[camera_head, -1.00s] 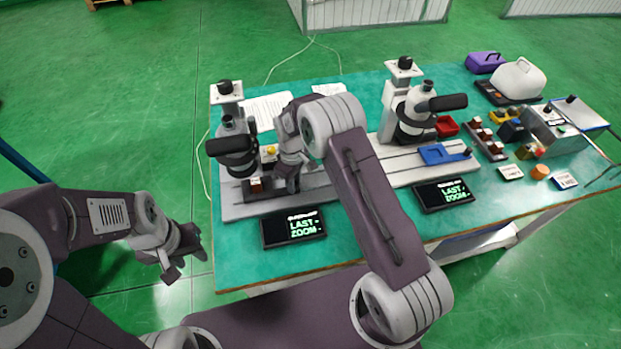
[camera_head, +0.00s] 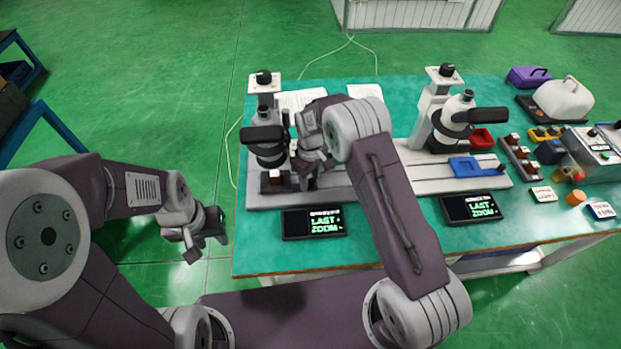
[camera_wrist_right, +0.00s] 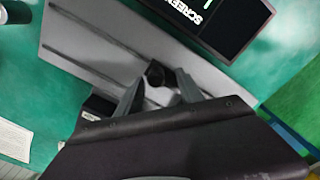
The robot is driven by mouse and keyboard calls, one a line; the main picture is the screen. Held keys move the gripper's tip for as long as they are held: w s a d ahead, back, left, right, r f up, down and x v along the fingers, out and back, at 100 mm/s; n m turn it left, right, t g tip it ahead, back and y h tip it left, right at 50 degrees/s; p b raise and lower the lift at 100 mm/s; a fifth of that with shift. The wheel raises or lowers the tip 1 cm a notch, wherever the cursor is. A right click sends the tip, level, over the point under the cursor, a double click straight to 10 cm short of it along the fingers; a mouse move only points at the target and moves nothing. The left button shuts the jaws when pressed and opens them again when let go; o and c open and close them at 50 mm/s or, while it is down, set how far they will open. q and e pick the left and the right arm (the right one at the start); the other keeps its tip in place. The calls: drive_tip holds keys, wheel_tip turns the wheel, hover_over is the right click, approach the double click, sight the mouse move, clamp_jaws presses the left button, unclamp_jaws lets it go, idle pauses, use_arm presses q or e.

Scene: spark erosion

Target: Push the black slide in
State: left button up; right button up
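The black slide (camera_head: 273,186) is a dark block low on the left microscope's (camera_head: 265,140) rail, with a small white-topped piece on it. Its right part is hidden behind my right gripper (camera_head: 306,180), which points down just right of it. A black and white edge (camera_wrist_right: 97,105) shows beside the left finger. My left gripper (camera_head: 208,238) hangs empty off the table's left side, its fingers apart.
A second microscope (camera_head: 455,125) with a blue slide (camera_head: 466,167) stands to the right on the same grey rail. Display screens (camera_head: 314,222) lie in front. Boxes and blocks crowd the table's right end. Papers (camera_head: 302,100) lie behind the left microscope.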

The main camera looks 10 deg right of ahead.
drive_tip(key=shift+d, duration=0.1)
drive_tip(key=shift+r, duration=0.4)
wheel_tip(320, 180, up, 8)
drive_tip(key=shift+r+b, duration=0.15)
drive_tip(key=shift+b, duration=0.15)
